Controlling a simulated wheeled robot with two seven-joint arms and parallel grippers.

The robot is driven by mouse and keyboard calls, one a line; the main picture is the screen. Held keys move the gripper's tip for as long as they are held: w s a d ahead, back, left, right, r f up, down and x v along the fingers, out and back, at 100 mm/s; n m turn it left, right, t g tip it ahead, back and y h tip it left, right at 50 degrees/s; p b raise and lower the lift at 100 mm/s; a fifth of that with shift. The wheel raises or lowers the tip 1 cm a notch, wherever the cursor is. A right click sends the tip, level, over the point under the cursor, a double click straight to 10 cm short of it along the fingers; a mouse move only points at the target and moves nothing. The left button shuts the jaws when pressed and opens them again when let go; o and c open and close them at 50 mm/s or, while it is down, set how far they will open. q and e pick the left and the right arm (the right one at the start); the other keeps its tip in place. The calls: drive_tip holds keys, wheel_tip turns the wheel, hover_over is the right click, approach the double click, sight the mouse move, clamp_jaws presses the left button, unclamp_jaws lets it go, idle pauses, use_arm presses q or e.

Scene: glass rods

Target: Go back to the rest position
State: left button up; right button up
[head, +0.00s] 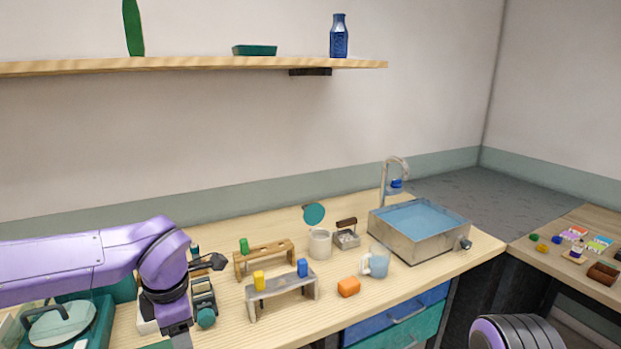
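My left arm (90,262) comes in from the left over the wooden worktop. It bends at a dark joint, and a purple link runs down toward the bottom edge. I do not see its gripper fingers. Of my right arm, only a purple and black rounded part (515,333) shows at the bottom right, with its gripper outside the picture. A wooden rack (284,250) with a green piece (244,245) stands on the worktop. In front is a grey rack (280,286) with a yellow piece (259,280) and a blue piece (302,267).
Left are a teal device (60,322) and dark items partly behind my arm. A shelf (200,63) hangs above.

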use_arm(q)
drive_tip(key=w+a+f+m+t+y, duration=0.2)
drive_tip(key=a+f+t+y, duration=0.25)
drive_tip(key=f, duration=0.45)
drive_tip(key=s+f+m+t+b, duration=0.1)
drive_tip(key=s+f+m, duration=0.15)
drive_tip(key=f, duration=0.55)
drive_tip(key=s+f+m+b, duration=0.1)
drive_tip(key=s+f+m, duration=0.1)
drive_tip(key=f+m, duration=0.35)
drive_tip(key=s+a+f+m+g+h+b, duration=0.1)
drive_tip(key=s+f+m+g, duration=0.1)
drive_tip(key=s+f, duration=0.7)
drive_tip(key=s+a+f+m+g+h+b, duration=0.1)
drive_tip(key=s+f+m, duration=0.4)
drive_tip(key=s, duration=1)
wheel_tip(320, 180, down, 4)
drive_tip(key=shift+a+r+g+b, duration=0.1)
drive_tip(key=shift+a+g+b, duration=0.1)
drive_tip(key=shift+g+b, duration=0.15)
